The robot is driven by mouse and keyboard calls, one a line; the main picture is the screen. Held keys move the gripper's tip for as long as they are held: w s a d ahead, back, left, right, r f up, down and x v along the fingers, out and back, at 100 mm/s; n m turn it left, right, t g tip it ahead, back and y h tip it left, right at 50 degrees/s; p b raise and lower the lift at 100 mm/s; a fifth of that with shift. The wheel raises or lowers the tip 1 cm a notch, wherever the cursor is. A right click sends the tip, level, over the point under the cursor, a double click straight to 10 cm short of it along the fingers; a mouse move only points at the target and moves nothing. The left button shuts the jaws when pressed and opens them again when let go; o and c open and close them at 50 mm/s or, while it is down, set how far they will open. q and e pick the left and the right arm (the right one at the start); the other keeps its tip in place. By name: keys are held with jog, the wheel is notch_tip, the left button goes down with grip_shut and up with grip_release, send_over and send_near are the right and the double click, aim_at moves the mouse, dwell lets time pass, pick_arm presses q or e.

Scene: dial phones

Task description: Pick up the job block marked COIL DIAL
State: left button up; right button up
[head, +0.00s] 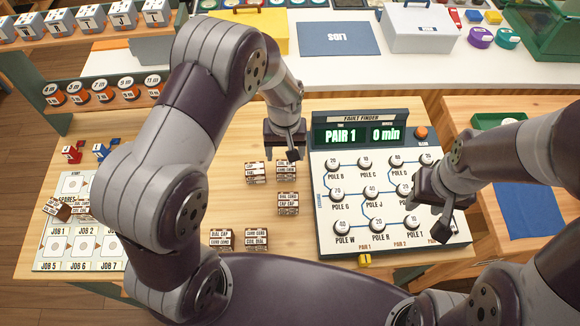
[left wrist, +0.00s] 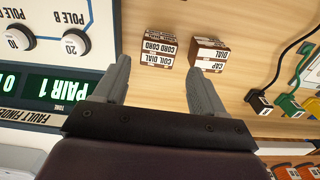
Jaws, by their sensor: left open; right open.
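In the left wrist view a small brown-and-white block (left wrist: 158,48) reads COIL DIAL on one face, with CORD CORD on the face beside it. Next to it stands a block (left wrist: 207,54) reading CAP and DIAL. These look like the back pair in the head view, the right one (head: 287,171) and the left one (head: 254,173); their print is too small there. My left gripper (head: 287,152) is open and empty, just behind this pair; its spread fingers also show in the left wrist view (left wrist: 155,88). My right gripper (head: 443,215) is open over the fault finder's right side.
The fault finder (head: 330,235) stands right of the blocks, its display reading PAIR 1. More blocks stand nearer me: one in the middle (head: 288,204) and two in front (head: 220,239) (head: 256,240). A job board (head: 80,265) lies left. Bare wood surrounds the blocks.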

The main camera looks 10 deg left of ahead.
aim_at(286, 166)
pick_arm(q)
jog(key=f, duration=0.3)
jog(key=f+p, duration=0.1)
jog(key=f, duration=0.2)
jog(key=w+f, duration=0.1)
jog(key=f, duration=0.2)
jog(key=shift+a, duration=0.1)
jog(key=shift+r, duration=0.1)
jog(key=c, duration=0.8)
